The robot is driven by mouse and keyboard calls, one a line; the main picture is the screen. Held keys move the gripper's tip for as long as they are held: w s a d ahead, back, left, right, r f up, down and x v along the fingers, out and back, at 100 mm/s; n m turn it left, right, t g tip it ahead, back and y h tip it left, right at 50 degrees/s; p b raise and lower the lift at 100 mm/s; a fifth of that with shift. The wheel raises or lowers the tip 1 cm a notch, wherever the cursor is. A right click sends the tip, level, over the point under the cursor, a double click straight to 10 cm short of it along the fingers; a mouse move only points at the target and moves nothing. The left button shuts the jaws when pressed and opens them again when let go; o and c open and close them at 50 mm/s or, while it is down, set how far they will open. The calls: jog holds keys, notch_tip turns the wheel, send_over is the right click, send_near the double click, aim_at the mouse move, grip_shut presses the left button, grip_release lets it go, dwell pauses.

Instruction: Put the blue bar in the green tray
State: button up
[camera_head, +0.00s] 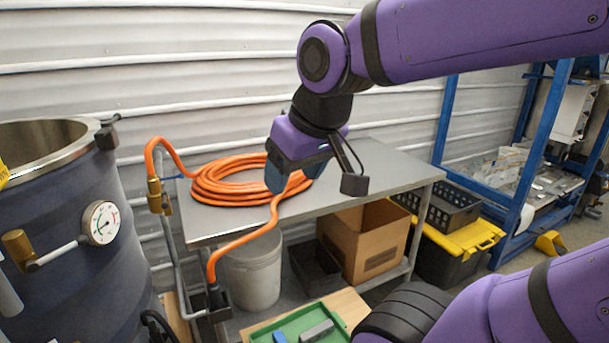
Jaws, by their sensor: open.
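The green tray (292,323) lies on a light wooden surface at the bottom edge of the head view, partly cut off by the frame. A small blue piece (279,337), which looks like the end of the blue bar, shows within the tray's outline; the rest is below the frame. A grey bar (317,331) lies beside it in the tray. My gripper (296,179) hangs pointing down, well above and behind the tray, in front of the orange hose in the picture. Its blue fingers are apart, and I see nothing held between them.
A metal table (385,165) bears a coiled orange hose (225,182). A dark vat (60,230) with a gauge stands left. A blue rack (445,120) stands right.

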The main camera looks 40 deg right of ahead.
jog(key=s, duration=0.4)
jog(key=shift+a+r, duration=0.15)
jog(key=shift+r, duration=0.05)
jog(key=shift+w+f, duration=0.15)
jog(key=shift+w, duration=0.6)
jog(key=shift+s+a, duration=0.1)
